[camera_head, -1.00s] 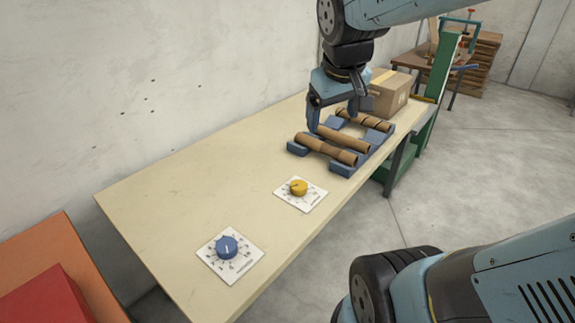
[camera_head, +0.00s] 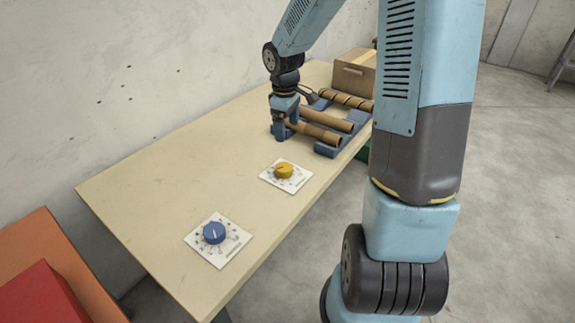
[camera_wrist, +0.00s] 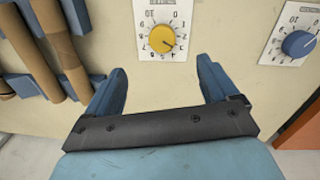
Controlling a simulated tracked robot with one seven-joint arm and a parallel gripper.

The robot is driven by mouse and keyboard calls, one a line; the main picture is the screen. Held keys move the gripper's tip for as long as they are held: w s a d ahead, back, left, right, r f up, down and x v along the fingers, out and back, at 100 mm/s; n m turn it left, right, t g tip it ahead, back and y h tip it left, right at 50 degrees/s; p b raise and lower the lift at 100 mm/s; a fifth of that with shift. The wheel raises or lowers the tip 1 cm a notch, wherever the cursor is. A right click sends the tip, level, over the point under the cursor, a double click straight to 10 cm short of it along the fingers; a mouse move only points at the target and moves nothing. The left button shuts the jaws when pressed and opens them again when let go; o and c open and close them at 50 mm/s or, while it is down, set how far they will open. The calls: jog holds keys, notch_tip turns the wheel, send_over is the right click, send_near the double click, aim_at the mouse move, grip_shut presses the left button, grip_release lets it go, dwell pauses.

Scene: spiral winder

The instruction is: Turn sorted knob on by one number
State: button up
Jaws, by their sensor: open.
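A yellow knob (camera_head: 284,170) sits on a white numbered dial plate on the table. A blue knob (camera_head: 214,232) sits on a similar plate closer to the table's near end. The plates' labels are too small to read. My gripper (camera_head: 282,134) is open and empty, pointing down beside the left ends of the cardboard tubes, beyond the yellow knob. In the wrist view, the yellow knob (camera_wrist: 162,39) shows ahead of the gap between my open fingers (camera_wrist: 162,70), its pointer toward the lower right. The blue knob (camera_wrist: 298,43) is at the right edge.
Several brown tubes (camera_head: 327,119) lie on blue cradles (camera_head: 326,150) close to my gripper. A cardboard box (camera_head: 354,72) stands behind them. A wall runs along the table's left. The table (camera_head: 160,165) is clear left of the dials. My arm hides the right side.

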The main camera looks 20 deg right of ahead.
aim_at(285, 167)
jog(key=shift+n+y, duration=0.3)
jog(key=shift+n, duration=0.2)
jog(key=f, duration=0.6)
jog(key=w+f, duration=0.1)
jog(key=f, duration=0.4)
jog(key=w+f, duration=0.1)
jog(key=f, duration=0.5)
jog(key=shift+a+f, duration=0.1)
jog(key=shift+f, duration=0.2)
jog(key=c, duration=1)
jog(key=shift+d, duration=0.4)
jog(key=shift+c, duration=0.2)
jog(key=shift+a+r, duration=0.1)
jog(key=shift+a, duration=0.15)
